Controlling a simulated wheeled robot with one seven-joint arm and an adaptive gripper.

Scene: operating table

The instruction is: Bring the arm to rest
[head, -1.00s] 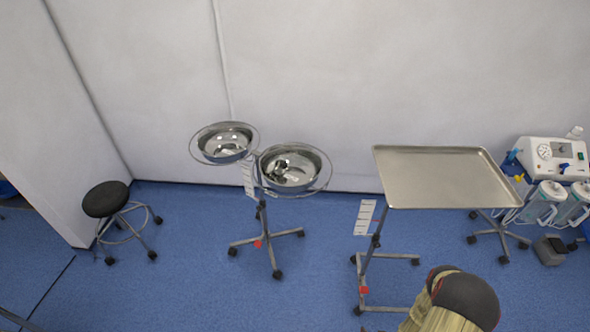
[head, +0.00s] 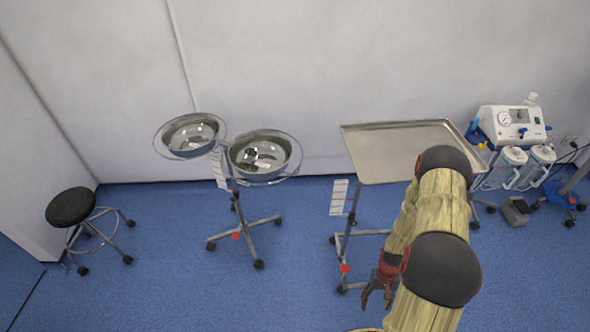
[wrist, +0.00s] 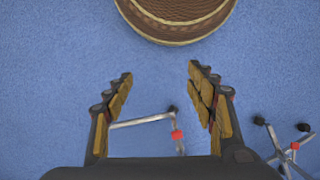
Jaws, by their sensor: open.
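My gripper (head: 374,290) hangs low in front of the instrument stand in the head view, with its fingers pointing down and to the left. In the wrist view my gripper (wrist: 160,90) has its two fingers wide apart, with nothing between them but blue floor and a stand leg seen beyond. My arm rises from the bottom right of the head view and bends in front of the tray. The gripper is empty.
A steel tray (head: 365,150) on a wheeled stand is behind my arm. Two steel bowls (head: 190,134) (head: 262,155) sit on a wheeled stand to the left. A black stool (head: 72,207) is at far left, a suction machine (head: 512,124) at right. Blue floor (head: 160,290) at lower left is clear.

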